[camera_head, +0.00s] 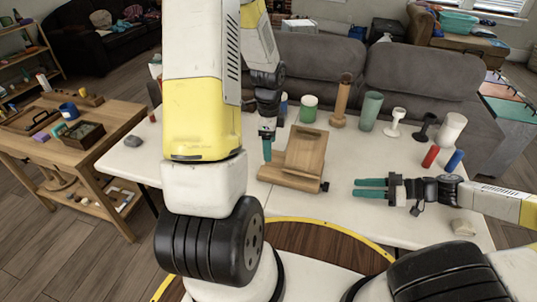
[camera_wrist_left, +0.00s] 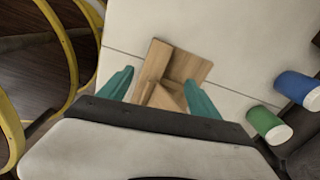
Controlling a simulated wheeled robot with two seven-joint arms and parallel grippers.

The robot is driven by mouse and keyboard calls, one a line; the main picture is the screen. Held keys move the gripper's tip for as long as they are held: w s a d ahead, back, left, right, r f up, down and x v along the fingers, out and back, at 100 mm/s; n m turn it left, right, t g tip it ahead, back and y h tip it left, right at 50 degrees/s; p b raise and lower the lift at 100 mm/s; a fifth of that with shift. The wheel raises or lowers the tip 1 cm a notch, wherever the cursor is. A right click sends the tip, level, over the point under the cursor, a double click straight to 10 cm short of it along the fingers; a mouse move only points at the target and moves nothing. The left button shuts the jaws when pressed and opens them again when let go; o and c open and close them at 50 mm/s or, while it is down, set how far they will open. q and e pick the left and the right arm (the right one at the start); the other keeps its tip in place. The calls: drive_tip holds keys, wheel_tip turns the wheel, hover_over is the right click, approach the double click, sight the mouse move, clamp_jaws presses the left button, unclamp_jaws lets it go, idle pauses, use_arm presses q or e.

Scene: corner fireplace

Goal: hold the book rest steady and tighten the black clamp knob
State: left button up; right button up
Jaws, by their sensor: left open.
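The wooden book rest (camera_head: 303,153) stands on the white table, its back board tilted up. It also shows in the left wrist view (camera_wrist_left: 187,66), between and beyond my fingers. The small black clamp knob (camera_head: 325,187) is at its lower right corner; I cannot make it out in the wrist view. My left gripper (camera_head: 267,150) points down at the left side of the rest; its teal fingers (camera_wrist_left: 158,90) are open with the rest seen between them. My right gripper (camera_head: 357,188) lies sideways right of the knob, pointing left, its fingers parted, empty and apart from the knob.
Behind the rest stand a green-banded cup (camera_head: 308,110), a wooden holder (camera_head: 342,100), a teal cup (camera_head: 371,110) and several other items. Red (camera_head: 430,156) and blue (camera_head: 454,161) cylinders stand beyond my right gripper. A grey stone (camera_head: 133,141) lies at the left.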

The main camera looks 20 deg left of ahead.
use_arm(q)
drive_tip(key=m, duration=0.2)
hover_over(268, 171)
drive_tip(key=shift+g, duration=0.3)
wheel_tip(268, 171, down, 5)
drive_tip(key=shift+f, duration=3.75)
